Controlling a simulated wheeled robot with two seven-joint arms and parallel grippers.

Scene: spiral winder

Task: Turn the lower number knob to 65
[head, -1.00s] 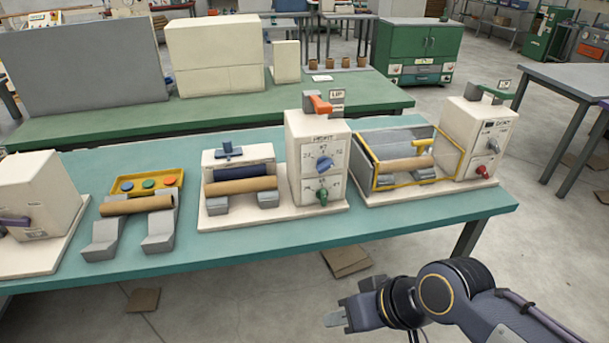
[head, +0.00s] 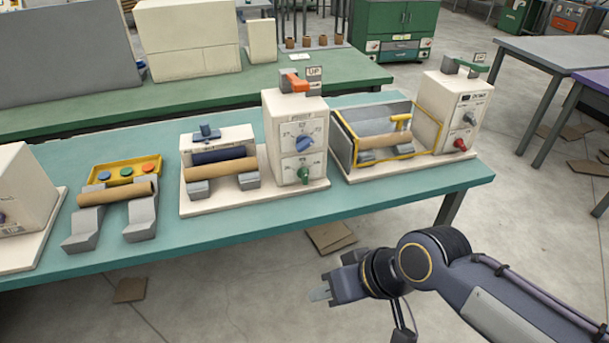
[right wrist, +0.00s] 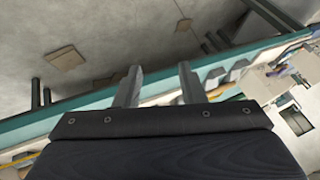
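The middle cream machine (head: 295,118) has a front panel with two knobs ringed by small number marks. The upper knob (head: 304,144) is blue and the lower knob (head: 304,174) is green. The numbers are too small to read surely, so I cannot tell the lower knob's setting. My right gripper (head: 319,295) is in front of the bench, below the panel and apart from it. The right wrist view shows its two fingers (right wrist: 158,85) spread with nothing between them. My left gripper is not in view.
An orange lever (head: 294,81) tops the middle machine. To its right, another cream machine (head: 451,107) has a grey and a red knob beside a yellow-framed guard (head: 388,154). Rollers stand left on the teal bench (head: 330,207). The floor in front is clear except flat cardboard (head: 331,237).

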